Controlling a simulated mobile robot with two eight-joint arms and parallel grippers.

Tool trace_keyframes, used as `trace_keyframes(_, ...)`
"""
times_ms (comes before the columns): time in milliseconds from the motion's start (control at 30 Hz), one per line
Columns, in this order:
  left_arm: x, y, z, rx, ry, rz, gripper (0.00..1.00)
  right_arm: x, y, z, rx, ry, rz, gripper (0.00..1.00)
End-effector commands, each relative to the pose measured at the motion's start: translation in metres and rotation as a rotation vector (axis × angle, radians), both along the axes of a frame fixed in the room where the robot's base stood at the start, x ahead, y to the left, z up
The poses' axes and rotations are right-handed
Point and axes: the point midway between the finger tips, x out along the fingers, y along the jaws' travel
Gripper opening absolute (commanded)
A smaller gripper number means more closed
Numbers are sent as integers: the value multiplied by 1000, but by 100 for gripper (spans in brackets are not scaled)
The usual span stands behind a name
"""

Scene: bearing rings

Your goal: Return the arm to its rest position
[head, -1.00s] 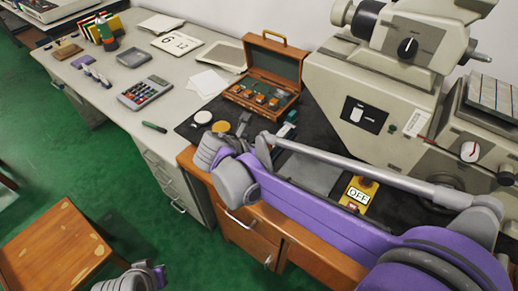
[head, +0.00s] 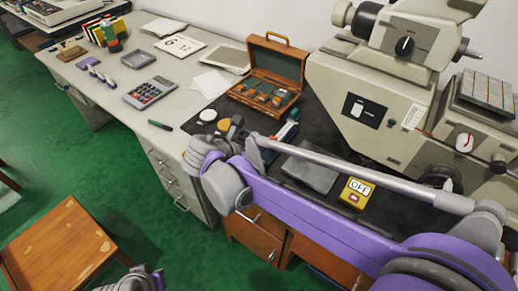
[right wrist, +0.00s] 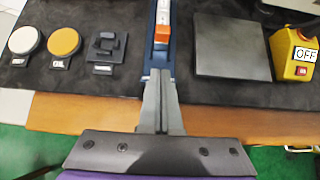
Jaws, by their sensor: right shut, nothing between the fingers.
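My right arm (head: 330,222) reaches in from the lower right across the bench front, its wrist folded near the mat's left front edge. The right gripper (right wrist: 160,78) shows in the right wrist view, its fingers together and empty. In that picture the fingertips overlap the lower end of a blue holder with an orange-and-white part (right wrist: 163,35); whether they touch cannot be told. In the head view the right fingers are not clear. A grey and purple part of mine shows at the bottom left; the left gripper itself is not in view.
On the dark mat are a white disc (right wrist: 24,40), yellow disc (right wrist: 64,42), dark fixture (right wrist: 104,50), grey plate (right wrist: 232,45) and yellow OFF box (right wrist: 296,55). Behind stand an open wooden case (head: 277,65) and a large machine (head: 375,95).

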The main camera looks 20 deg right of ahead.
Motion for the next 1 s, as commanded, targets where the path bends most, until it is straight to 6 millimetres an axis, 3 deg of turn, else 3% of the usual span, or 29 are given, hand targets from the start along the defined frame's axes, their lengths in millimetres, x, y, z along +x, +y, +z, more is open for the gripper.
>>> trace_keyframes(100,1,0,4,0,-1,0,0,-13,18,21,1,1,3,0)
trace_keyframes(300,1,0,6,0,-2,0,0,-28,37,42,2,1,2,0)
trace_keyframes(667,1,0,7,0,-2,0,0,-34,43,50,4,0,-3,0)
trace_keyframes(833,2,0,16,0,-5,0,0,-53,18,45,147,-60,-144,0)
trace_keyframes(1000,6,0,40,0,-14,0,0,-110,-28,28,557,-249,-600,0)
